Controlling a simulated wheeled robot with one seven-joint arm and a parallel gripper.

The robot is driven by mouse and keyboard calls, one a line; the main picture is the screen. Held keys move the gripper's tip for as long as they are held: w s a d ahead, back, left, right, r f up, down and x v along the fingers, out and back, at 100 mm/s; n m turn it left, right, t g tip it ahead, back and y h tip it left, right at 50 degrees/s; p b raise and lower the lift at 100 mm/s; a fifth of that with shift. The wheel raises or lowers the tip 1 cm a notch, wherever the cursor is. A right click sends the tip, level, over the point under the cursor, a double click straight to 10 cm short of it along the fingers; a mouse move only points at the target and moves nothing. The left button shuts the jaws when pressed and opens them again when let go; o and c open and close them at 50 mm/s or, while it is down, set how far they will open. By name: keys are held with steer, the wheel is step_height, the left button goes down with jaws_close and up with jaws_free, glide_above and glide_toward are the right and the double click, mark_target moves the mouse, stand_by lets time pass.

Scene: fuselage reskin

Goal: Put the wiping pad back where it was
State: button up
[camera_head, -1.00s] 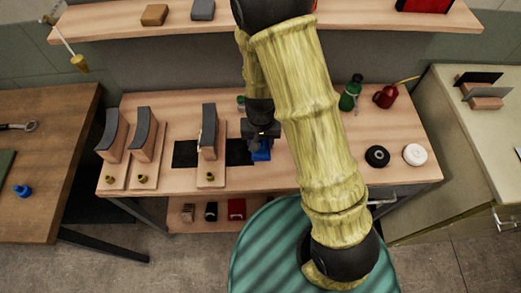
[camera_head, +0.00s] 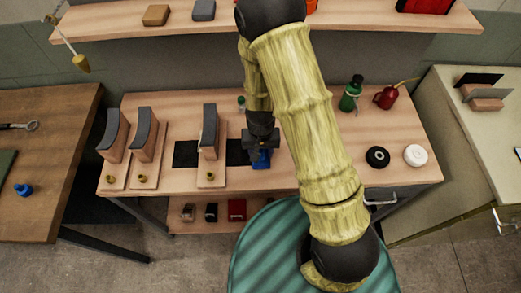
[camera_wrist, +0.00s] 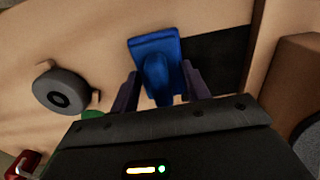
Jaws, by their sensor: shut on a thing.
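The blue wiping pad (camera_head: 261,160) is under my gripper (camera_head: 261,146), over the middle of the workbench, at the right edge of a black square (camera_head: 237,152). In the wrist view the blue pad (camera_wrist: 153,48) has a raised grip, and my gripper (camera_wrist: 160,90) is shut on that grip from both sides. The black square (camera_wrist: 217,60) runs right beside the pad there. I cannot tell whether the pad's underside touches the benchtop.
Left of the pad stands a curved dark-topped block (camera_head: 209,128) on a wooden base, with two similar blocks further left. To the right are a black roll (camera_head: 377,157), a white roll (camera_head: 415,155), a green bottle (camera_head: 351,93) and a red oil can (camera_head: 386,97).

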steer(key=shift+f, duration=0.15)
steer(key=o, duration=1)
steer(key=shift+w, duration=0.1)
step_height(320, 180, up, 12)
steer(key=shift+r+p, duration=0.2)
steer(key=shift+p, duration=0.35)
steer(key=shift+d, duration=0.1)
